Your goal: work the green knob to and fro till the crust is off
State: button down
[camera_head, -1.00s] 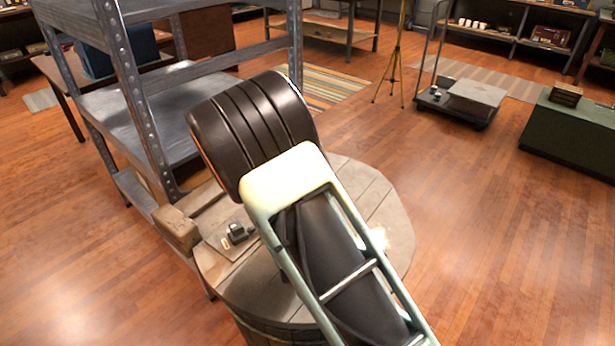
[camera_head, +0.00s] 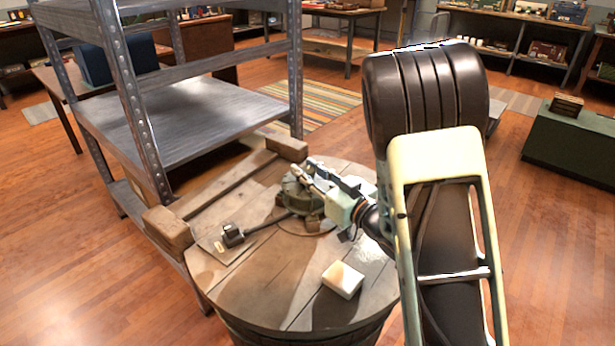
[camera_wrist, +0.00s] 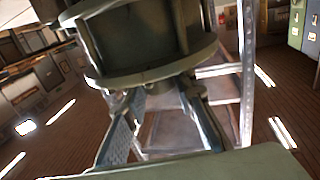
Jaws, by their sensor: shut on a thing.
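The green knob (camera_head: 297,196) is a dull green, round, flanged piece on the round wooden barrel top (camera_head: 260,290). My gripper (camera_head: 308,176) reaches it from the right and is shut on it. In the wrist view the flanged green body (camera_wrist: 145,45) fills the top middle, with the fingertips of my gripper (camera_wrist: 155,98) at its lower edge, one on each side. A dark bar runs from beside the knob to a small dark block (camera_head: 233,235) on a flat plate. I cannot make out any crust; my fingers partly cover the knob.
A pale block (camera_head: 343,279) lies on the barrel top near its front right. A wooden frame (camera_head: 168,228) lies across the left side of the top. A grey metal shelf (camera_head: 180,118) stands close behind at left. The floor at right is open.

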jog(key=n+g+y, duration=0.1)
jog(key=n+g, duration=0.1)
jog(key=n+g+y, duration=0.1)
jog(key=g+y, duration=0.1)
jog(key=shift+w+d+n+y, duration=0.15)
jog(key=shift+n+y, duration=0.15)
jog(key=shift+n, duration=0.1)
jog(key=shift+r+n+g+y, duration=0.15)
jog(key=shift+n+g+y, duration=0.75)
jog(key=shift+g, duration=0.8)
jog(key=shift+a+n, duration=0.2)
jog(key=shift+n, duration=0.1)
jog(key=c, duration=1.6)
grip_release()
jog(key=v, duration=1.2)
